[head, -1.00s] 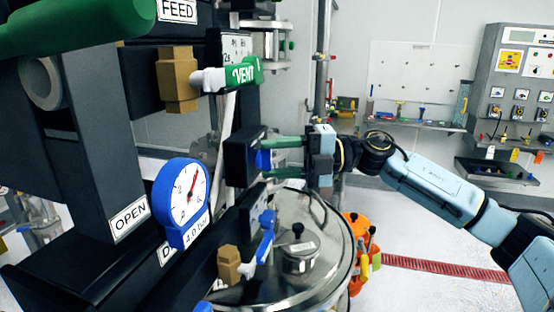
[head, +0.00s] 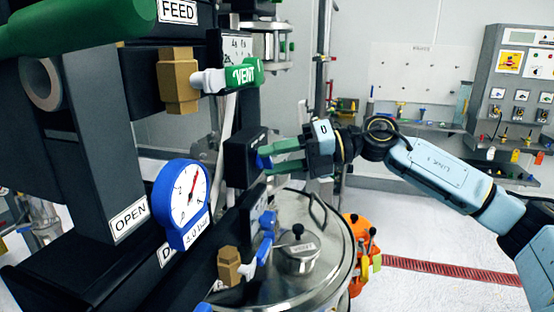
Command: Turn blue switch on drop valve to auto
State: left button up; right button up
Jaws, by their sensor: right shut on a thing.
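The blue switch (head: 264,159) is on the side of a black box (head: 241,157) on the sifter frame, near the middle of the head view. My right gripper (head: 272,156) comes in from the right, and its green fingers are shut on the blue switch. The gripper is rolled, with one finger above and one below the switch. The fingers hide much of the switch, and its setting cannot be read. My left gripper is not in view.
A blue gauge (head: 184,203) and a blue-handled valve (head: 262,250) sit below. A green VENT handle (head: 244,75) is above. A steel lidded vessel (head: 297,262) stands under my right gripper. Open floor lies to the right.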

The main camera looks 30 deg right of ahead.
jog(key=o, duration=1)
jog(key=shift+d, duration=0.1)
jog(key=b+v, duration=1)
jog(key=v, duration=0.3)
jog(key=shift+d, duration=0.1)
